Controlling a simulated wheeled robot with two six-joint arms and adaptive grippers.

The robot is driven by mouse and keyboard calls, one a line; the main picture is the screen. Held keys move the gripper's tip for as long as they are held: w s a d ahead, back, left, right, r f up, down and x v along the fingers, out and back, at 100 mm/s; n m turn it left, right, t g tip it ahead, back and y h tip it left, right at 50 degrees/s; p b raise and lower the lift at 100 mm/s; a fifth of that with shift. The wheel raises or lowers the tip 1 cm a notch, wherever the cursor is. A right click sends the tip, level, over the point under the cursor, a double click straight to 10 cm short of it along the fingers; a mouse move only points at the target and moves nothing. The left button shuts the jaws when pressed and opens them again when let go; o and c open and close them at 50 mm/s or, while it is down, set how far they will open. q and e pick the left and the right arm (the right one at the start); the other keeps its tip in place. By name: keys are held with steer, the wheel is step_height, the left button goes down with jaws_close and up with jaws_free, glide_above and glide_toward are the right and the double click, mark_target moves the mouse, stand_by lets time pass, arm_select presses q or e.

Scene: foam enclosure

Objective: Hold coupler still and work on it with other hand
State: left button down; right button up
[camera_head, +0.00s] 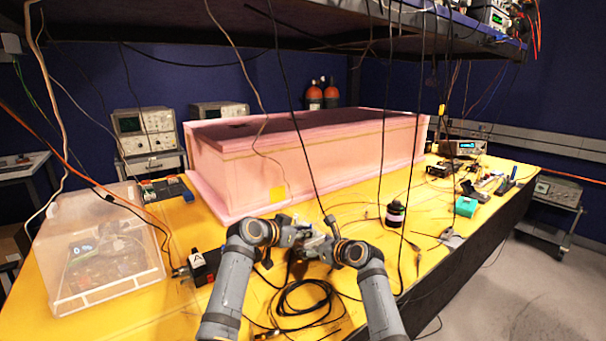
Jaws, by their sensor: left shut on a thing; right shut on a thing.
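My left gripper (290,236) and my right gripper (324,248) meet close together above the yellow table, in front of the pink foam box. Both are shut. A small grey piece, apparently the coupler (309,241), shows between them, mostly covered by the fingers. A short dark-tipped piece (330,220) sticks up just behind the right gripper; I cannot tell whether it is held. What each set of fingers grips is too small to make out clearly.
The pink foam box (300,162) fills the table's back. A clear plastic case (100,250) and a black box marked A (205,267) stand left. Coiled black cable (305,300) lies in front. Cables hang from above.

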arm_select(q)
steer(key=shift+w+a+m+g+h, duration=0.2)
steer(key=shift+m+g+h, duration=0.3)
steer(key=shift+m, duration=0.2)
steer(key=shift+w+a+m+g+h, duration=0.1)
steer(key=shift+m+g+h, duration=0.5)
steer(key=shift+m+g, duration=0.3)
steer(key=c, duration=1.2)
jaws_free()
steer(key=shift+o, duration=0.2)
steer(key=v, duration=1.6)
steer(key=shift+o, duration=0.3)
steer(key=x, duration=1.6)
